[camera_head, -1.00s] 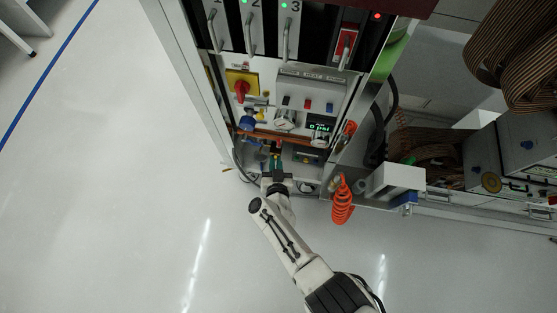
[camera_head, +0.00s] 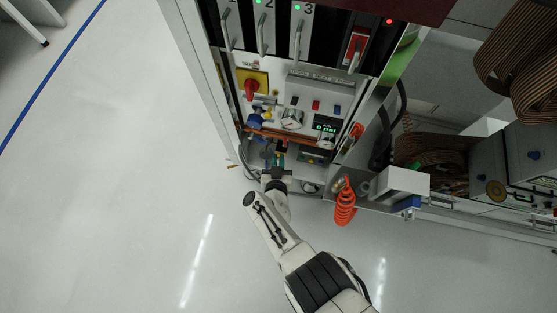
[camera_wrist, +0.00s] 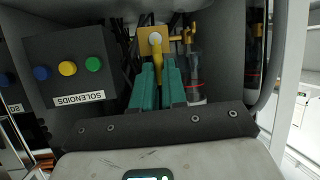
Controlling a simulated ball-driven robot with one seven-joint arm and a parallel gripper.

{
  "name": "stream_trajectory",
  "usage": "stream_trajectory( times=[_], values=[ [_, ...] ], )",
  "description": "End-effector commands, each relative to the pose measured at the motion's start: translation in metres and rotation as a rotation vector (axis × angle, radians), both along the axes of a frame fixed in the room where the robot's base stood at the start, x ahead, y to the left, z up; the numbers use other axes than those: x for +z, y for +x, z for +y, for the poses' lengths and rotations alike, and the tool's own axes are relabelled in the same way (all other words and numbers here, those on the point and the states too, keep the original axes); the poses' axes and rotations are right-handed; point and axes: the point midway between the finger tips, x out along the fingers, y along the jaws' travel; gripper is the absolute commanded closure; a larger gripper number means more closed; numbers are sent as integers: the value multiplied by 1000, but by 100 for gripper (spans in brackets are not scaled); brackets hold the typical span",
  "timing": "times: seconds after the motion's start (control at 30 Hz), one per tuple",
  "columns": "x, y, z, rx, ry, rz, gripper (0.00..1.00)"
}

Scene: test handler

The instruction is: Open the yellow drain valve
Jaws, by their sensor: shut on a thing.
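The yellow drain valve (camera_wrist: 155,38) shows at the top middle of the wrist view, with a round pale centre and a yellow lever pointing down toward my fingers. My gripper (camera_wrist: 154,68) has teal fingers, shut on the yellow lever; the fingers partly hide its lower end. In the head view my gripper (camera_head: 275,160) reaches into the lower bay of the cabinet (camera_head: 190,60), and I cannot make out the drain valve there.
A dark box labelled SOLENOIDS (camera_wrist: 72,68) with blue, yellow and green buttons stands left of my fingers. A clear cylinder (camera_wrist: 195,78) stands close on their right. An orange coiled hose (camera_head: 345,208) hangs to the right. The floor (camera_head: 110,200) at left is clear.

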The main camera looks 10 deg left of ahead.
Motion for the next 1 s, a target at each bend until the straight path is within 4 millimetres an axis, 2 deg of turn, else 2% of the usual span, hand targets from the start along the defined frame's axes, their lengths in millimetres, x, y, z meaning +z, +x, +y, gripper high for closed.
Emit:
stream_trajectory(
  times=[0.23,0.27,0.5,0.83,1.0],
  values=[
    [0,0,0,2,0,1,100],
    [0,0,0,2,0,1,86],
    [0,0,0,1,0,0,63],
    [3,-3,0,1,0,0,62],
    [12,-19,-2,3,0,2,62]
  ],
)
